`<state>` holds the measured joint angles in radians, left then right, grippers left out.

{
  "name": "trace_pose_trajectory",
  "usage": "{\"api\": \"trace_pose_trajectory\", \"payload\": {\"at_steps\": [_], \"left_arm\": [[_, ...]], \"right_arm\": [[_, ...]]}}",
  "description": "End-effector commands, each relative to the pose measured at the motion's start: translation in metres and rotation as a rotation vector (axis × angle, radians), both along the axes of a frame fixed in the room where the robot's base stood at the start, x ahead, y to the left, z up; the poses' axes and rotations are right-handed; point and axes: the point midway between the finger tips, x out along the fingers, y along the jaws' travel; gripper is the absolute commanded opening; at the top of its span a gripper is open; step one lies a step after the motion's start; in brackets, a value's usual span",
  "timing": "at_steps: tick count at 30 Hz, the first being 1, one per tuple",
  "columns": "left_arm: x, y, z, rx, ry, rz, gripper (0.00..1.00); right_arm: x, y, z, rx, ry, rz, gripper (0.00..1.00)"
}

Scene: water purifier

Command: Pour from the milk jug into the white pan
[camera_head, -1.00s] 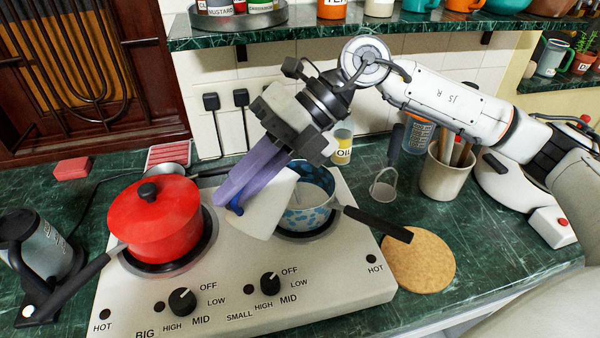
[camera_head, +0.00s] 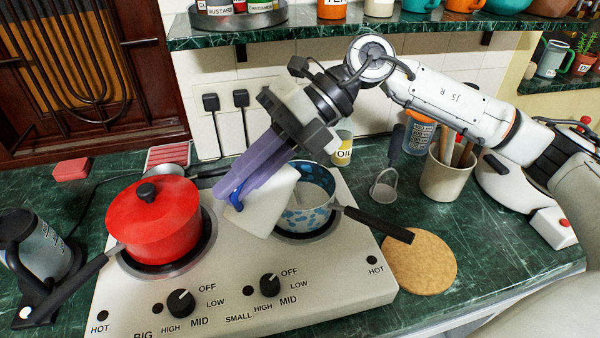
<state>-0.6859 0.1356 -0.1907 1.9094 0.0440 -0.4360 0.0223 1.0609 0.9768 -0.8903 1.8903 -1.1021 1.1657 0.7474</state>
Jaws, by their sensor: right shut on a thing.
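The white milk jug (camera_head: 268,209) is tilted far over, beside and partly in front of the white pan. My right gripper (camera_head: 236,188), with purple fingers, is shut on the jug from the upper left side. The white pan (camera_head: 309,216) has blue patches and a black handle pointing right. It stands on the right-hand hotplate, and pale white contents show inside. The jug hides the pan's left side. The jug's mouth and any stream of milk cannot be made out. My left gripper is not in view.
A red lidded pot (camera_head: 153,226) stands on the left hotplate of the cooker (camera_head: 225,290). A round cork mat (camera_head: 420,262) lies to the right. A utensil crock (camera_head: 447,176) and oil container (camera_head: 343,148) stand behind. A shelf (camera_head: 330,35) runs above.

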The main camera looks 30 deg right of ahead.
Motion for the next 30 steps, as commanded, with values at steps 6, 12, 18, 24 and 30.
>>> {"api": "trace_pose_trajectory", "payload": {"at_steps": [6, 12, 18, 24, 30], "left_arm": [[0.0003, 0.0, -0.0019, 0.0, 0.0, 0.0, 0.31], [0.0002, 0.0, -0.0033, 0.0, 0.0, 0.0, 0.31], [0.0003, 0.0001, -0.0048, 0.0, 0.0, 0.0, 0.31], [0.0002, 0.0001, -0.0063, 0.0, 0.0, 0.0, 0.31], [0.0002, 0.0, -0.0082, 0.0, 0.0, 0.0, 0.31]], "right_arm": [[0.0007, -0.0011, 0.0028, 0.019, 0.008, 0.0, 0.0], [0.0013, -0.0021, 0.0045, 0.033, 0.017, -0.001, 0.0], [0.0019, -0.0031, 0.0064, 0.048, 0.023, -0.002, 0.0], [0.0024, -0.0042, 0.0086, 0.064, 0.031, -0.002, 0.0], [0.0031, -0.0054, 0.0104, 0.08, 0.038, -0.002, 0.0]]}}
